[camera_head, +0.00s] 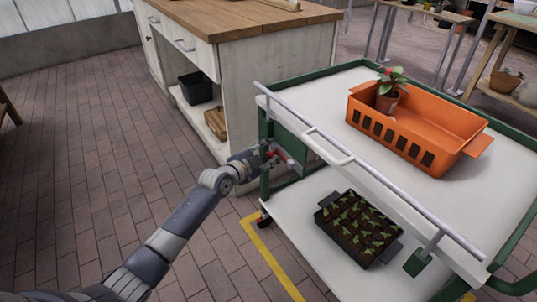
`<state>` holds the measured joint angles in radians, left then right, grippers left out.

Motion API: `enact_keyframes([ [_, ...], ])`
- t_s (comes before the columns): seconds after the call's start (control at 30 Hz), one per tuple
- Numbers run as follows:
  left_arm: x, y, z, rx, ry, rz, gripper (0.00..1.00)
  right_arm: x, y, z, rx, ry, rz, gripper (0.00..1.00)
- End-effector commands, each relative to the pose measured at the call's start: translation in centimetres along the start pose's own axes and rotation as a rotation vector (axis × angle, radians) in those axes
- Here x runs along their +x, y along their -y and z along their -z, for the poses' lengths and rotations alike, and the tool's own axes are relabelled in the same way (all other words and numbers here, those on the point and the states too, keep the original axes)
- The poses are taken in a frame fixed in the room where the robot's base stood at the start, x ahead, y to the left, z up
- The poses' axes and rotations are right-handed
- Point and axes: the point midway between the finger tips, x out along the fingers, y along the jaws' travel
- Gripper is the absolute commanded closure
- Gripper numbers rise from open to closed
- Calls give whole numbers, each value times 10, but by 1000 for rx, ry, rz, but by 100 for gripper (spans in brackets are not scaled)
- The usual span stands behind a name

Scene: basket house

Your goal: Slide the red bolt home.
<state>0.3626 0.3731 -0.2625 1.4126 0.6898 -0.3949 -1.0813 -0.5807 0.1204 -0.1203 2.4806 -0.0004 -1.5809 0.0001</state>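The red bolt (272,153) shows as a small patch of red at the near left end of the green trolley (264,184), beside a green panel (291,148). My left gripper (266,153) reaches in from the left and is right at the bolt. The gripper hides part of it. The fingers are small and overlap the bolt and the trolley frame, so I cannot tell whether they touch it or are closed on it. How far the bolt is slid is also hidden. My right gripper is out of view.
An orange crate (447,113) with a potted plant (388,92) stands on the trolley's white top. A dark seedling tray (357,248) is on the lower shelf. A grey rail (375,177) runs along the near edge. A wooden-topped cabinet (240,22) stands behind. The brick floor at left is clear.

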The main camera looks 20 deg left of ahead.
Motion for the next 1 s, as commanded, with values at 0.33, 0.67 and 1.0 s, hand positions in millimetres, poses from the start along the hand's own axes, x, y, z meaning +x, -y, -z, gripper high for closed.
enact_keyframes([
  [0.33, -9, -2, 0, 1, 0, -4, 60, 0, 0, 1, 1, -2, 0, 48],
  [0.67, -58, -3, -1, 3, 1, -5, 60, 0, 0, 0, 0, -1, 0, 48],
  [1.0, -108, -1, -2, 2, 2, -3, 60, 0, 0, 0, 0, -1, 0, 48],
])
